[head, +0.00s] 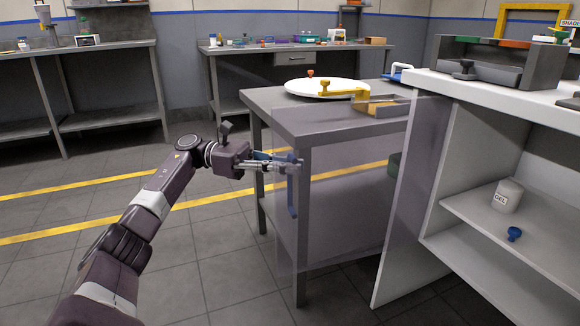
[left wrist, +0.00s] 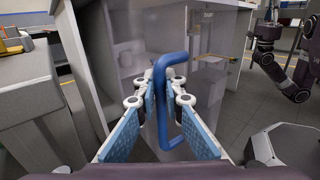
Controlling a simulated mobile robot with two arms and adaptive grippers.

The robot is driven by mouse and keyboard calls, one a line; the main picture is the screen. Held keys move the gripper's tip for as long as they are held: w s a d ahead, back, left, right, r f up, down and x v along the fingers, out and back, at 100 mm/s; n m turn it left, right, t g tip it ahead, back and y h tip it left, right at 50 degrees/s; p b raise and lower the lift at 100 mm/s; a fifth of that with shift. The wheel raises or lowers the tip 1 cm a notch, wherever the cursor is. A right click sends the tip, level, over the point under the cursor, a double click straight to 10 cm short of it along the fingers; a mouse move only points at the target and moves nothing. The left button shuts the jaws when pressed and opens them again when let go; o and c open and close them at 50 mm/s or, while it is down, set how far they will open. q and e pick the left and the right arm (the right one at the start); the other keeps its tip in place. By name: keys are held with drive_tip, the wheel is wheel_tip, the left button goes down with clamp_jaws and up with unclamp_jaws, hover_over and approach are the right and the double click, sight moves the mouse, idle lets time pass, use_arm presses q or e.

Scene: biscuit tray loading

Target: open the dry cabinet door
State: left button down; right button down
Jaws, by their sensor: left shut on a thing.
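The dry cabinet (head: 470,250) is the white, shelved cabinet at the right of the head view. Its clear, tinted door (head: 345,225) stands swung out to the left, with the cabinet front uncovered. A blue bar handle (head: 292,205) is on the door's free edge. My left gripper (head: 291,165) is shut on this handle. In the left wrist view, the blue handle (left wrist: 163,95) stands between the two blue-padded fingers of the left gripper (left wrist: 160,82). My right gripper does not show clearly in either view.
A grey table (head: 290,115) with a white round plate (head: 327,88) stands behind the clear door. Open floor lies left of the door.

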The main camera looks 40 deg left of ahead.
use_arm(q)
drive_tip(key=shift+a, duration=0.1)
idle(0.3)
drive_tip(key=c, duration=2.2)
unclamp_jaws()
drive_tip(key=v, duration=0.7)
drive_tip(key=shift+a, duration=0.35)
drive_tip(key=shift+s+f, duration=0.1)
drive_tip(key=shift+s, duration=0.05)
